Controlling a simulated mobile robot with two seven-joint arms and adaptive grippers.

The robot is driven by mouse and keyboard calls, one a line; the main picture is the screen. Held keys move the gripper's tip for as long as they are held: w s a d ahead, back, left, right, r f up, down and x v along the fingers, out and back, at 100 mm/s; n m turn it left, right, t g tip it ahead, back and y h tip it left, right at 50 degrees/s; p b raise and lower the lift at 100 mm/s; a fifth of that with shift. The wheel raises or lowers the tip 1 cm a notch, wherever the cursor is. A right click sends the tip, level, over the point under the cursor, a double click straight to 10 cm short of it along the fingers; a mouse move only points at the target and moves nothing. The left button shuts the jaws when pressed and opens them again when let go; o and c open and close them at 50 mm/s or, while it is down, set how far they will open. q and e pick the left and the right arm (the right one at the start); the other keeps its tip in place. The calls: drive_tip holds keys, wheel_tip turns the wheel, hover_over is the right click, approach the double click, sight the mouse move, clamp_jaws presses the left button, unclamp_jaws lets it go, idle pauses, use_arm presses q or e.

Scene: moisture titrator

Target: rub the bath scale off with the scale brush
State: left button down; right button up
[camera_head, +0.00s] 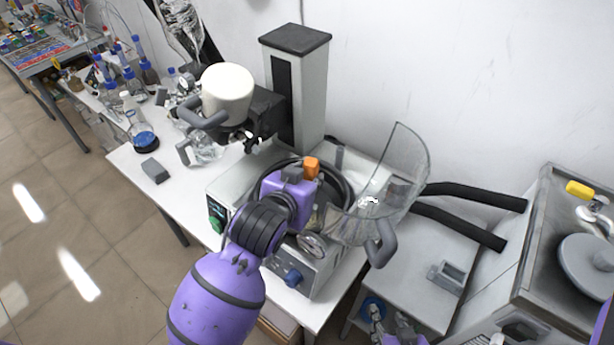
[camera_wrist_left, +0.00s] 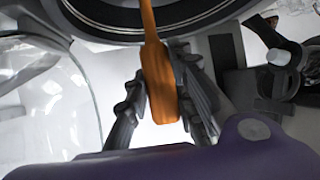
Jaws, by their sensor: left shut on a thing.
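The scale brush shows as an orange block (camera_head: 311,167) beside my left gripper in the head view and as a long orange handle (camera_wrist_left: 160,80) in the left wrist view. My left gripper (camera_wrist_left: 165,115) is shut on the handle, with a grey finger on each side. The handle runs up toward the round dark-rimmed bath (camera_wrist_left: 190,27); its far end is out of frame. In the head view my left wrist hangs over the bath (camera_head: 346,190) and hides much of it. No scale can be made out. My right gripper (camera_head: 388,328) is partly visible at the bottom edge; its jaws are unclear.
A tall grey column (camera_head: 312,95) and a cream-topped unit (camera_head: 228,88) stand behind. Black hoses (camera_head: 470,195) lie right. A blue knob (camera_head: 292,277) is on the bath's front.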

use_arm(q)
drive_tip(key=shift+s+d+f, duration=0.1)
drive_tip(key=shift+s+d, duration=0.25)
drive_tip(key=shift+d, duration=0.5)
drive_tip(key=shift+s+d, duration=0.3)
drive_tip(key=shift+d, duration=0.55)
drive_tip(key=shift+d, duration=0.1)
drive_tip(key=shift+w+a, duration=0.3)
drive_tip(key=shift+a, duration=0.5)
drive_tip(key=shift+w+a, duration=0.25)
drive_tip(key=shift+a, duration=0.6)
drive_tip(key=a, duration=0.1)
drive_tip(key=w+a, duration=0.1)
drive_tip(key=a, duration=0.1)
drive_tip(key=shift+w, duration=0.1)
drive_tip(key=shift+d, duration=0.1)
